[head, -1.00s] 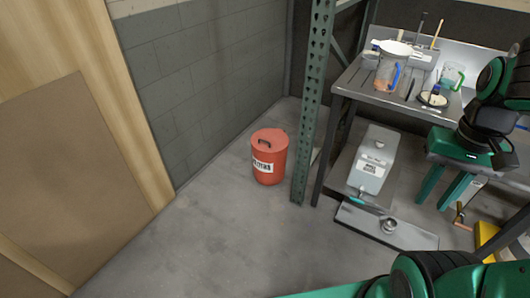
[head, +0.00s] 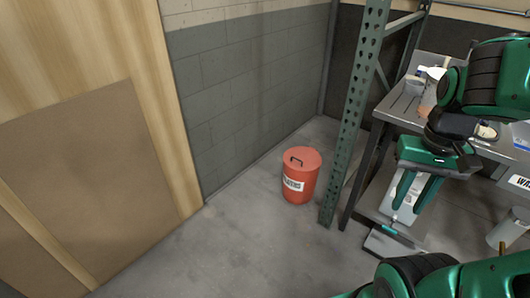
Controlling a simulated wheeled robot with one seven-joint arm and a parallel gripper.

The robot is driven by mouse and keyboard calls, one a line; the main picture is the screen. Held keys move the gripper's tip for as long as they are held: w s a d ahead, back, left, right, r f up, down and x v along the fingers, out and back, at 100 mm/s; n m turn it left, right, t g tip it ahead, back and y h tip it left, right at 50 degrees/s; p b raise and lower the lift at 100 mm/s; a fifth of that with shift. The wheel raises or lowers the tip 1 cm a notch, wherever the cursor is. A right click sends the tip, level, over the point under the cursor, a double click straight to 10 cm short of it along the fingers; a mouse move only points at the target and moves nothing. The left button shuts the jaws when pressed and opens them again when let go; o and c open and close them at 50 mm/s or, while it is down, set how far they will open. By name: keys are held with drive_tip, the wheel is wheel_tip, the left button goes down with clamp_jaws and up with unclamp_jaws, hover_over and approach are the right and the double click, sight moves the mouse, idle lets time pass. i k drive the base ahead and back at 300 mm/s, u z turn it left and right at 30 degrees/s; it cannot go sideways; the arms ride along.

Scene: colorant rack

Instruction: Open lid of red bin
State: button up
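The red bin (head: 299,188) stands upright on the floor near the middle of the head view, between the block wall and the rack post. Its round red lid (head: 303,160) is shut, with a dark handle (head: 296,160) on top. A white label with dark print is on its front. My gripper (head: 406,209) is to the right of the bin in the picture, pointing down, with its two green fingers apart and nothing between them. It is clear of the bin and overlaps the bench area in the view.
A green perforated rack post (head: 357,120) stands just right of the bin. A grey block wall (head: 250,100) is behind the bin. The floor (head: 215,250) in front is clear.

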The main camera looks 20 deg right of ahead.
sight(304, 159)
drive_tip(key=i, duration=1.45)
drive_tip(key=z, duration=0.6)
